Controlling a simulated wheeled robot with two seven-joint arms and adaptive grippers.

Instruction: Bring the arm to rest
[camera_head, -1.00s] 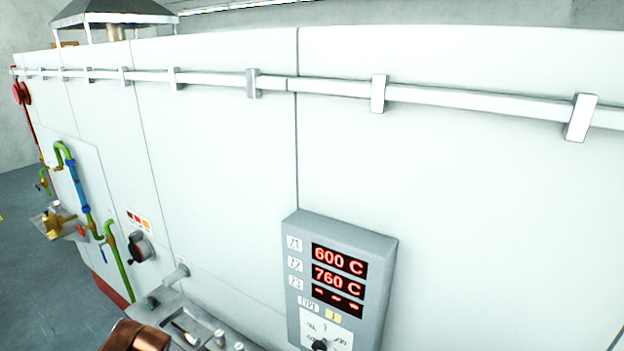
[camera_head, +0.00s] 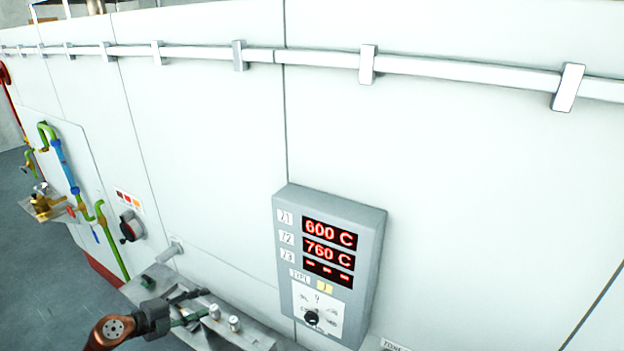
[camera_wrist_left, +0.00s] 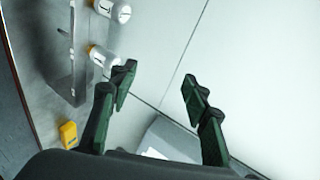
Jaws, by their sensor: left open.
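My left arm comes in at the bottom left of the head view, with a copper-brown wrist. My left gripper (camera_head: 206,304) is open, with dark fingers pointing right over the grey ledge along the machine's white wall. In the left wrist view the two green-padded fingers (camera_wrist_left: 159,78) stand apart with nothing between them. My right gripper is in neither view.
A grey control box (camera_head: 330,262) with red readouts sticks out of the wall right of the gripper. Green and blue pipes (camera_head: 62,165) and a round dial (camera_head: 131,226) are at left.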

